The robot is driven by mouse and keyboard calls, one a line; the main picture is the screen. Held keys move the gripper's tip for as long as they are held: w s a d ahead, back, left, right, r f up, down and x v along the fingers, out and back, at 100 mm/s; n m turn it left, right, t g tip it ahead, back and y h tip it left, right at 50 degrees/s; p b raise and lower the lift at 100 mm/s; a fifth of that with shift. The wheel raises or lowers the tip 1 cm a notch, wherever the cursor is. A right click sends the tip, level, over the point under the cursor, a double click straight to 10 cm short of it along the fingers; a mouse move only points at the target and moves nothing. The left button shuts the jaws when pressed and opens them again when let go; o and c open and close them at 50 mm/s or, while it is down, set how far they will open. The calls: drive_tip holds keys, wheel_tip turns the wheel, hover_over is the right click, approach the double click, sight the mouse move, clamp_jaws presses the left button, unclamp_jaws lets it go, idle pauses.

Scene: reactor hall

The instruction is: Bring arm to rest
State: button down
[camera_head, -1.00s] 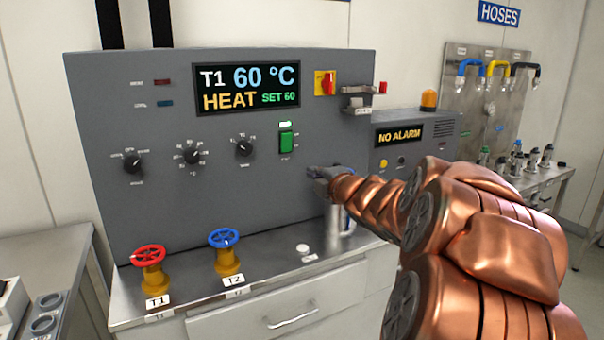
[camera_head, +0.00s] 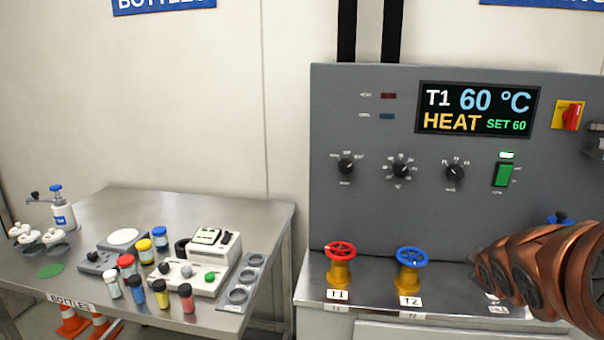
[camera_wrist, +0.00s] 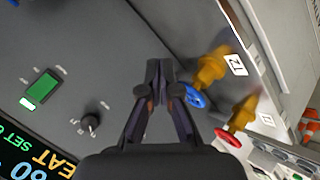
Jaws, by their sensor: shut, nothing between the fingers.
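My copper arm (camera_head: 540,272) reaches in from the right edge in the head view, in front of the right part of the grey control panel (camera_head: 400,215). My gripper (camera_wrist: 159,66) shows in the wrist view with its dark fingers together and nothing between them. It appears over the panel face, with the blue T2 valve wheel (camera_wrist: 195,96) just beside the fingers in the picture.
The red T1 wheel (camera_head: 340,250) and blue T2 wheel (camera_head: 412,259) stand on the ledge below the panel. The display (camera_head: 477,110) reads 60 °C, HEAT. At left, a steel table (camera_head: 165,208) holds bottles and devices. Orange cones (camera_head: 104,327) stand below.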

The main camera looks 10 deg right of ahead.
drive_tip(key=s+a+f+m+g+y+p, duration=0.1)
drive_tip(key=s+a+f+g, duration=0.1)
drive_tip(key=s+a, duration=0.6)
drive_tip(key=s+a+f+m+g+y+p, duration=0.1)
drive_tip(key=s+a+g, duration=0.3)
drive_tip(key=s+a, duration=0.5)
drive_tip(key=s+a+f+m+g+y+p, duration=0.1)
drive_tip(key=s+a+f+m+g+y, duration=0.2)
drive_tip(key=s+a, duration=0.5)
drive_tip(key=shift+s+a+f+g, duration=0.3)
drive_tip(key=shift+a+f+g, duration=0.3)
drive_tip(key=shift+a, duration=0.15)
idle(2.2)
